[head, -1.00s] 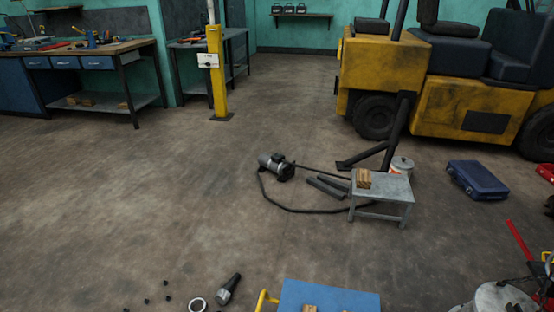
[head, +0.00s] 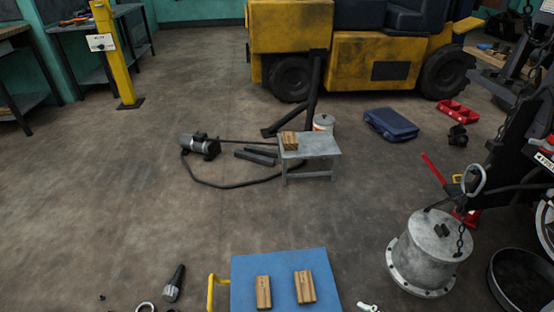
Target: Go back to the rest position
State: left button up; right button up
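Neither of my grippers shows in the head view, and no part of my arms is in the picture. A blue-topped cart or platform (head: 285,268) with a yellow handle (head: 213,290) is at the bottom middle. Two wooden blocks lie on it, a left one (head: 263,292) and a right one (head: 304,287).
A grey stool (head: 318,147) with wooden blocks, a motor (head: 200,146) with a cable, and a blue case (head: 391,124) stand mid-floor. A grey metal drum (head: 428,255) with a chain is at right. A yellow post (head: 118,55) is at left. The left floor is mostly clear.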

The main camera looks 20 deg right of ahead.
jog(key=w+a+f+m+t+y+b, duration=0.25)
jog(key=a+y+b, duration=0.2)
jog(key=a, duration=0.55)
pick_arm(q)
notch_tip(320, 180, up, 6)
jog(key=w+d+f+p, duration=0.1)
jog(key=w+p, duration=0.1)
jog(key=p, duration=0.7)
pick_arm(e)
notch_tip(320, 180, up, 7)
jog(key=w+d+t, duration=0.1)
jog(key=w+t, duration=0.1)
pick_arm(q)
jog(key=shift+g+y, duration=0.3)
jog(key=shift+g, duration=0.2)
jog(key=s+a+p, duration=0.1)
jog(key=p, duration=0.2)
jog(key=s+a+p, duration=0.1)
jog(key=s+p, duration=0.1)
jog(key=p, duration=0.1)
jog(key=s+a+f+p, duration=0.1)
jog(key=p, duration=0.2)
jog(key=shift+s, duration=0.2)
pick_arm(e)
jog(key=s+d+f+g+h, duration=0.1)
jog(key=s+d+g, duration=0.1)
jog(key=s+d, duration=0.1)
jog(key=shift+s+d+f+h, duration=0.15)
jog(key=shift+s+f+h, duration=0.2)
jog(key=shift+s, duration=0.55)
